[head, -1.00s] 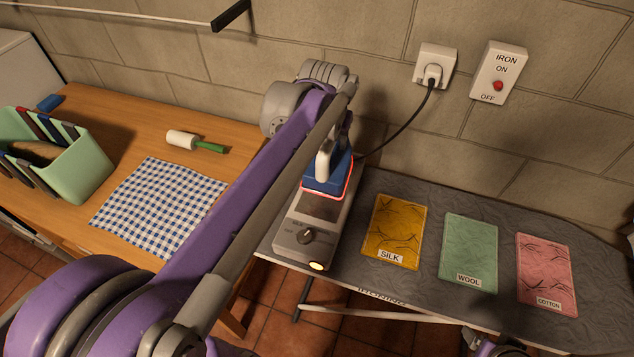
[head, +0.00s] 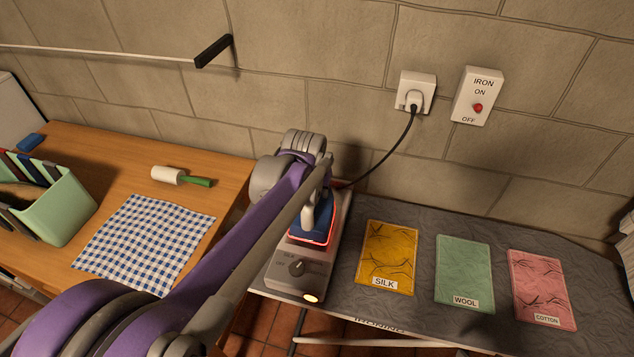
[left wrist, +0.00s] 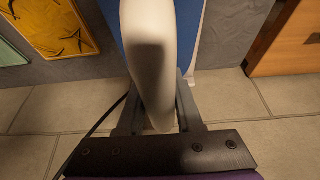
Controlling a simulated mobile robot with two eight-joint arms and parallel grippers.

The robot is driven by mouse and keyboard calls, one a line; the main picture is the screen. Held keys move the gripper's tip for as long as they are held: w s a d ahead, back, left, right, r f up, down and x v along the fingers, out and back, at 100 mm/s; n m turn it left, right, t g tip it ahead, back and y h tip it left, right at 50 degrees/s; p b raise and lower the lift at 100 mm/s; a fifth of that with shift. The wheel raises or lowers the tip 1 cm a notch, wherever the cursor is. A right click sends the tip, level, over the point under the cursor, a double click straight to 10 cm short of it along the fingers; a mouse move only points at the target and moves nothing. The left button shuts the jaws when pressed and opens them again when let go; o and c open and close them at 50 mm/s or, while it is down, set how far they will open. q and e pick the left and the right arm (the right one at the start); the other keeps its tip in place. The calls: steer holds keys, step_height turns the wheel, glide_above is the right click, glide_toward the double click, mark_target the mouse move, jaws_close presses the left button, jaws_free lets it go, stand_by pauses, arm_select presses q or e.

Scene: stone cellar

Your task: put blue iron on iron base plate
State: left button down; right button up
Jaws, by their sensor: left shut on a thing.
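The blue iron (head: 308,224) has a white handle and a sole edge that glows red. It is over the back part of the grey iron base plate (head: 285,272), which has a dial and a lit lamp at its front. I cannot tell whether the sole touches the plate. My left gripper (head: 318,190) is shut on the handle, partly hidden by my own arm. In the left wrist view the white handle (left wrist: 148,60) stands between the fingers (left wrist: 160,90), with the blue body behind it. My right gripper is not in view.
Silk (head: 388,255), wool (head: 464,270) and cotton (head: 541,290) cloths lie on the grey ironing board (head: 420,312). A cord runs to the wall socket (head: 415,93), beside an iron switch (head: 478,97). A wooden table (head: 110,160) holds a checked cloth, a roller and a green holder.

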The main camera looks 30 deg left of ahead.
arm_select(q)
steer(key=shift+f, duration=0.95)
steer(key=shift+f, duration=0.15)
steer(key=c, duration=0.6)
jaws_free()
steer(key=shift+o, duration=0.2)
steer(key=v, duration=1.1)
steer(key=shift+s+d+r+p, duration=0.1)
steer(key=shift+s+r+p, duration=0.15)
steer(key=shift+r+p, duration=0.1)
steer(key=shift+s+d, duration=0.15)
steer(key=shift+s, duration=0.05)
steer(key=s+d+f+m, duration=0.1)
steer(key=s+d+f, duration=0.2)
steer(key=s+f, duration=0.1)
steer(key=s+d+f+m+t, duration=0.1)
steer(key=s+d+f, duration=0.2)
steer(key=s+f, duration=0.1)
steer(key=s+d+f+h, duration=0.1)
steer(key=s+d+f, duration=0.2)
steer(key=s, duration=0.3)
steer(key=shift+s+f+m+t, duration=0.1)
steer(key=shift+f+m+t, duration=0.25)
steer(key=shift+f, duration=0.25)
